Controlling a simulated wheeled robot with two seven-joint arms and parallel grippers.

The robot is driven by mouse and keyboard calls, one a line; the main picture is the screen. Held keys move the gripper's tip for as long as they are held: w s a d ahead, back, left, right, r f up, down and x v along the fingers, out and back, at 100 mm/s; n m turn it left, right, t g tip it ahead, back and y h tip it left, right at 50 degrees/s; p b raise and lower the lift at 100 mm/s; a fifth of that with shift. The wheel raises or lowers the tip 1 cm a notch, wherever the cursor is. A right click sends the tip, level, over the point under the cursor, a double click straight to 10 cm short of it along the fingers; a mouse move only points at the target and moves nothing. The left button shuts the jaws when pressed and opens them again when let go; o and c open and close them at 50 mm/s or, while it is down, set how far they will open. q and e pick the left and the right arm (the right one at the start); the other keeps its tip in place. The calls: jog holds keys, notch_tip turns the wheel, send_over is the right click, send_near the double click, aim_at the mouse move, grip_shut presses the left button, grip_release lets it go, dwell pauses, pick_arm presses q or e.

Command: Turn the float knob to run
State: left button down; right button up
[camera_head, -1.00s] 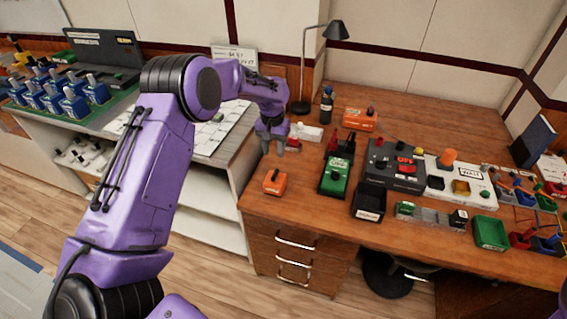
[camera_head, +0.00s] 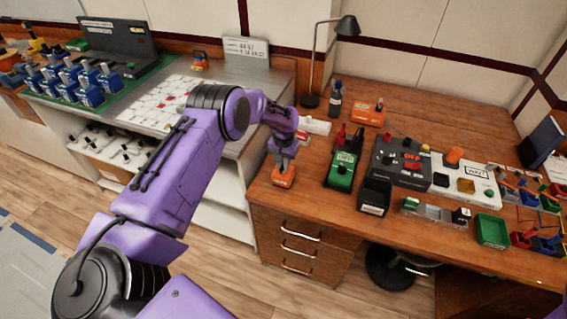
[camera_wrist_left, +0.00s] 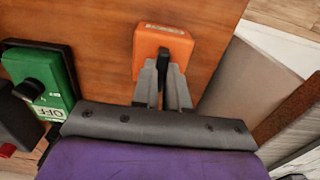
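An orange box with a black knob (camera_head: 283,177) stands at the left front of the wooden desk; it also shows in the left wrist view (camera_wrist_left: 151,39). Its small label is too small to read, so I cannot tell if it says float. My left gripper (camera_head: 285,161) is right above the box. In the left wrist view its two grey fingers (camera_wrist_left: 164,66) stand one on each side of the black knob, with little or no gap. I cannot tell whether they press on it. My right gripper is out of view.
A grey panel (camera_head: 402,165), another orange box (camera_head: 368,116) and a lamp (camera_head: 311,101) are farther off. The desk's left edge is close.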

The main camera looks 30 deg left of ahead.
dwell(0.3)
pick_arm(q)
jog(key=m+b, duration=0.2)
jog(key=m, duration=0.1)
jog(key=shift+f, duration=0.1)
jog(key=m+b, duration=0.1)
jog(key=m, duration=0.3)
jog(key=shift+b, duration=0.3)
jog(key=m+b, duration=0.1)
jog(key=m, duration=0.3)
jog(key=shift+m, duration=0.3)
jog(key=m+b, duration=0.1)
jog(key=m, duration=0.4)
jog(key=c, duration=1.1)
grip_release()
jog(key=shift+c, duration=0.2)
